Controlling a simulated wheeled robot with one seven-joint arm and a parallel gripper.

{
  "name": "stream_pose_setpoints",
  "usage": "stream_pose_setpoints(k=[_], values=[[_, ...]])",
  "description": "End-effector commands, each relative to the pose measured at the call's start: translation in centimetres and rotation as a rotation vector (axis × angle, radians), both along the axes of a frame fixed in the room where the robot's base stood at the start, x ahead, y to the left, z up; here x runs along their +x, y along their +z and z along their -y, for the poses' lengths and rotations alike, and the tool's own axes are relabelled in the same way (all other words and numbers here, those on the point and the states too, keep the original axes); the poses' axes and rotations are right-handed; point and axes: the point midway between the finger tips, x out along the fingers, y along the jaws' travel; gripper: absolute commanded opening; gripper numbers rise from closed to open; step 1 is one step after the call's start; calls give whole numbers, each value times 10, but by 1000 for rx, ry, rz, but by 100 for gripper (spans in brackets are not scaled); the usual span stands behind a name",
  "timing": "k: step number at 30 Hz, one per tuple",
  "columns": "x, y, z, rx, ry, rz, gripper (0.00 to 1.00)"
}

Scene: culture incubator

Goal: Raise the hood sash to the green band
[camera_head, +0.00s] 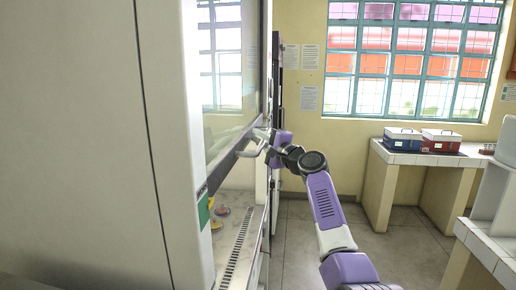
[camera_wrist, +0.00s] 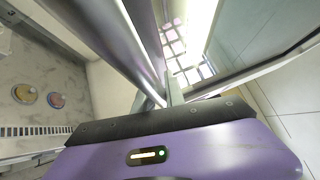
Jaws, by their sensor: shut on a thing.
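The hood sash (camera_head: 236,75) is a glass pane in the hood front at the left of the head view. Its grey bottom rail (camera_head: 228,158) carries a pale handle (camera_head: 250,137). The green band (camera_head: 204,211) is on the near hood post; the rail's near end appears close above it. My gripper (camera_head: 266,145) is shut on the handle, at the far part of the rail.
Below the sash, the hood worktop (camera_head: 226,226) shows small yellow and pink items (camera_head: 217,210) and a slotted grille (camera_head: 236,250). A bench (camera_head: 400,158) with a blue box (camera_head: 403,139) and red box (camera_head: 440,141) stands back right. Floor between is clear.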

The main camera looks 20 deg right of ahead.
Motion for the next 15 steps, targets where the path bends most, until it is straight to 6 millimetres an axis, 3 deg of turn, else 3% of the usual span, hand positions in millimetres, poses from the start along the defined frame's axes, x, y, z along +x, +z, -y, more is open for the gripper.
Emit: stream_pose_setpoints(k=[11, 12, 13, 15], values=[[1, 1, 1, 0, 1, 0, 0], [1, 1, 0, 0, 1, 0, 16], [1, 1, 0, 0, 1, 0, 22], [1, 1, 0, 0, 1, -1, 23]])
